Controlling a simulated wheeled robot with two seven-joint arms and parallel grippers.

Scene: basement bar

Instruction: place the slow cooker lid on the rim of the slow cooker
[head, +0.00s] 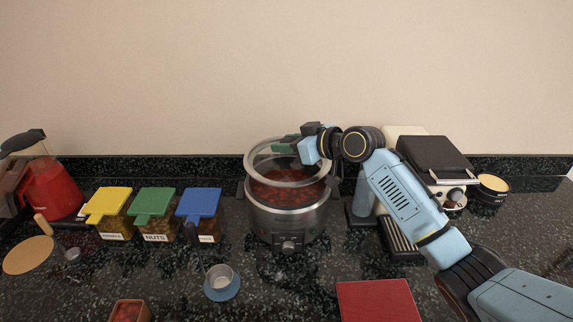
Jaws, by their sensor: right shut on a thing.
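The slow cooker (287,226) stands on the dark counter, with red food inside and a control knob at its front. The slow cooker lid (262,175) is a clear glass disc with a metal edge, seen over the back of the cooker's opening. It looks slightly tilted, and I cannot tell whether its edge touches the rim. My right gripper (294,146) reaches in from the right and is shut on the lid near its top. The fingertips are small and partly hidden by the gripper body. My left gripper is not in view.
Yellow-, green- (154,203) and blue-lidded (200,203) containers stand left of the cooker. A metal cup (220,276) on a blue saucer sits in front. A red flat item (378,301) lies front right. A black-topped appliance (434,155) and a tin (492,188) stand right, behind my arm.

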